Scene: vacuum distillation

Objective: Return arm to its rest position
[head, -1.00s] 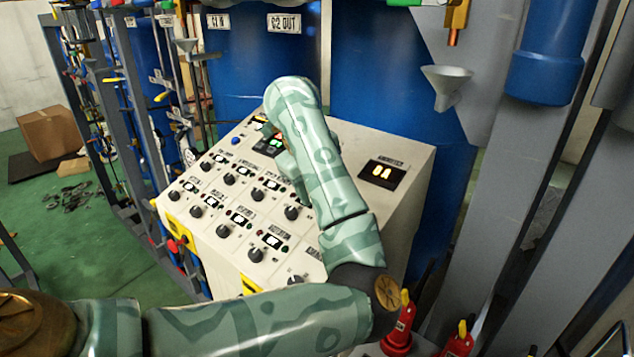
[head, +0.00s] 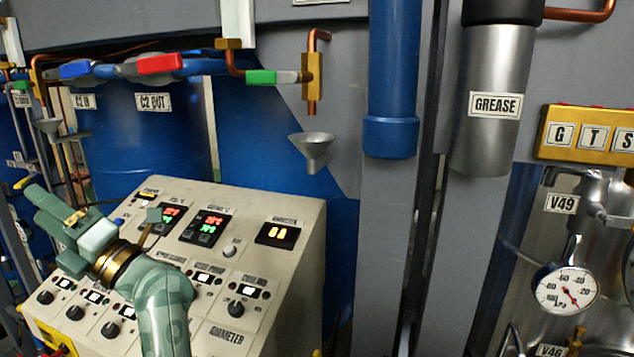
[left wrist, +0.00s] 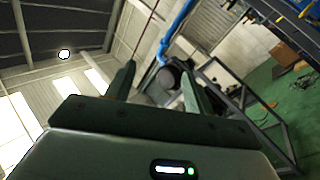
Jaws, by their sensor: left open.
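My left arm comes up from the bottom of the head view, in front of the left part of the control panel (head: 265,290). Its green left gripper (head: 38,205) is at the left edge of the panel, with the fingers pointing left and away from the panel face. In the left wrist view the gripper (left wrist: 156,82) has its two fingers apart, with nothing between them. Behind them are a wall, roof beams and a dark frame. My right gripper does not show in either view.
Knobs and lit displays (head: 208,225) cover the panel. A metal funnel (head: 313,148), blue pipe (head: 391,80) and grease cylinder (head: 494,100) stand right of it. A pressure gauge (head: 566,290) is at the right. Green floor (left wrist: 262,98) shows in the wrist view.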

